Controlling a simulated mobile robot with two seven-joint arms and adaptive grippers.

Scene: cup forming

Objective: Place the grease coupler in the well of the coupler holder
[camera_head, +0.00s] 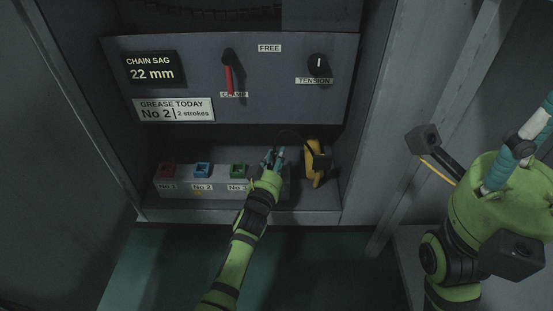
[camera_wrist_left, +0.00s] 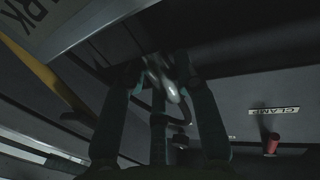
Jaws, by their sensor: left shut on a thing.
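My left gripper (camera_head: 272,158) is at the right end of the row of coloured sockets, in front of the panel's lower recess. In the head view the fingers hide most of the piece. The grey block (camera_head: 215,190) has red, blue and green square sockets labelled No 1 to No 3. My right gripper (camera_head: 526,140) is only partly visible.
A yellow and black device (camera_head: 318,163) stands just right of my left gripper. Above are the red clamp lever (camera_head: 229,80), the tension knob (camera_head: 318,66) and a sign (camera_head: 173,109) reading No 2, 2 strokes. The cabinet walls close in on both sides.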

